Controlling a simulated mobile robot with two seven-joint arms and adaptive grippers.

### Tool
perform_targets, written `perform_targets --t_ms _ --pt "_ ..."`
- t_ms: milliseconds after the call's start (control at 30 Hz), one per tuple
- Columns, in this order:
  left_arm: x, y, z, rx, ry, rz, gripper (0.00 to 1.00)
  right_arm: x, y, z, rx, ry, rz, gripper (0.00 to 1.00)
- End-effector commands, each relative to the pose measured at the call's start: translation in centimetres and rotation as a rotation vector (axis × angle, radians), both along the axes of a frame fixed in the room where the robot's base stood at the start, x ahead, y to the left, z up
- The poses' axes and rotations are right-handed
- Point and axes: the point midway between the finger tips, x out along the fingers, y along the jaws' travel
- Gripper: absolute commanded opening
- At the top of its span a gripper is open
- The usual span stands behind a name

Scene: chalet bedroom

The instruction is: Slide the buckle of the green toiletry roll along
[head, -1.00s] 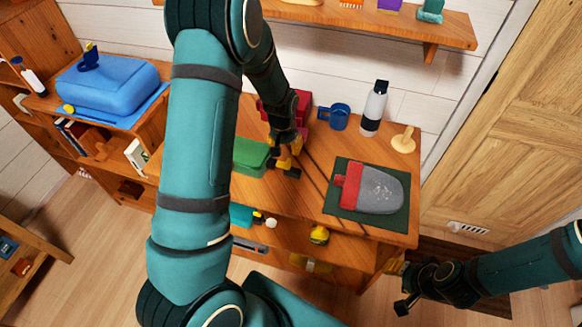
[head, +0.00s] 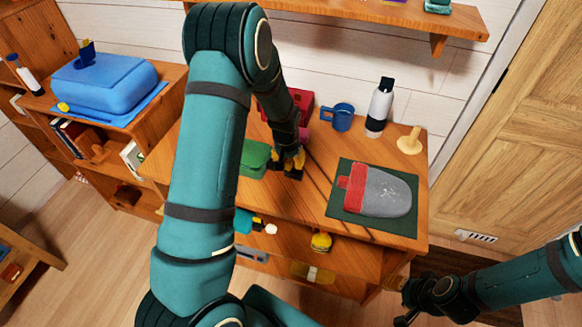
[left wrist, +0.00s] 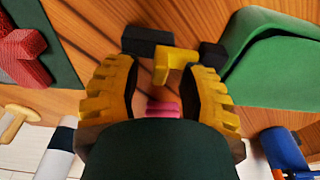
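The green toiletry roll (head: 254,158) lies on the wooden bench, partly hidden by my left arm in the head view. It also shows at the right of the left wrist view (left wrist: 275,70). Its buckle looks to be the yellow bracket (left wrist: 177,62), between dark blocks (left wrist: 146,42) beside the roll. My left gripper (head: 289,166) points down at the buckle. In the left wrist view its yellow ridged fingers (left wrist: 162,75) are apart, with the buckle at their tips; a gap shows on the left, and contact on the right is unclear. My right gripper (head: 403,300) is spread and empty, off the bench's front right.
A grey and red item lies on a dark green mat (head: 339,206) to the right. A blue mug (head: 342,118), a bottle (head: 378,108) and a wooden stand (head: 409,142) line the back. A red box (head: 300,98) stands behind my left gripper. A shelf (head: 400,14) hangs above.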

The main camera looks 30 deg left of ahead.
Motion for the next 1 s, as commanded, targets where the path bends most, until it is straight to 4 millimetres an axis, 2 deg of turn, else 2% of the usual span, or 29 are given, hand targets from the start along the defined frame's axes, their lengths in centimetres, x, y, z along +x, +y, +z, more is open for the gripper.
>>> perform_targets --t_ms 33,100,433,933,1000 --pt "0.0 0.0 0.0 0.000 0.000 0.000 0.23 0.0 0.0 0.0 0.000 0.000 0.000 0.47" --pt "0.0 0.0 0.0 0.000 0.000 0.000 0.00 0.0 0.0 0.0 0.000 0.000 0.000 0.47" --pt "0.0 0.3 0.0 0.000 0.000 0.001 0.00 0.0 0.0 -0.1 0.000 0.000 0.000 0.47" --pt "-0.5 2.9 -0.1 0.001 0.000 0.001 0.00 0.0 0.0 -0.7 0.000 0.000 0.000 0.47" --pt "-0.5 2.9 0.0 0.001 0.001 0.000 0.32 0.0 0.0 -0.7 0.000 0.000 0.000 0.47"
